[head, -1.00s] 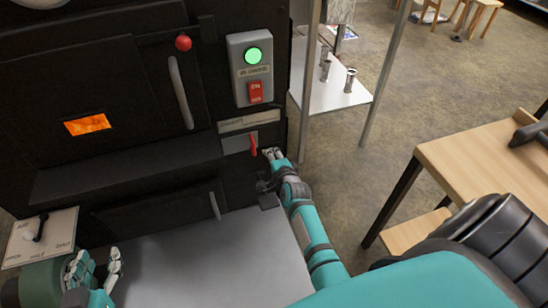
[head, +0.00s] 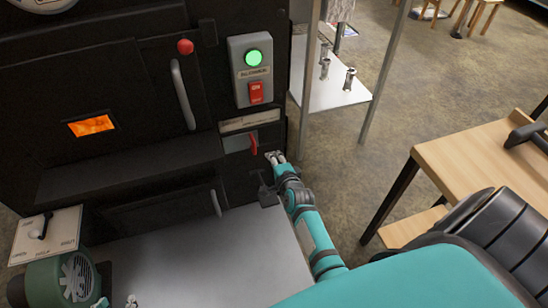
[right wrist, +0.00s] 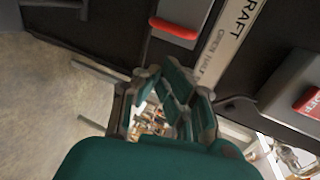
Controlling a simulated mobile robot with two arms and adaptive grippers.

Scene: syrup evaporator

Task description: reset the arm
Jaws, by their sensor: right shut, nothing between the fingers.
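My right gripper (head: 274,157) is at the front right edge of the black evaporator (head: 120,160), just right of and below a red lever (head: 254,145). It is shut with nothing held. In the right wrist view its teal fingers (right wrist: 172,82) show in the middle, below the red lever's handle (right wrist: 173,28), apart from it. My left gripper (head: 132,301) is nearly out of the head view at the bottom left edge; only small tips show, and its jaws cannot be judged.
A control box with a lit green lamp (head: 253,57) and a red switch (head: 256,93) is above the lever. A green blower (head: 62,280) stands at lower left, below an air plate (head: 45,236). A wooden table (head: 480,165) is at right. Floor is open between.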

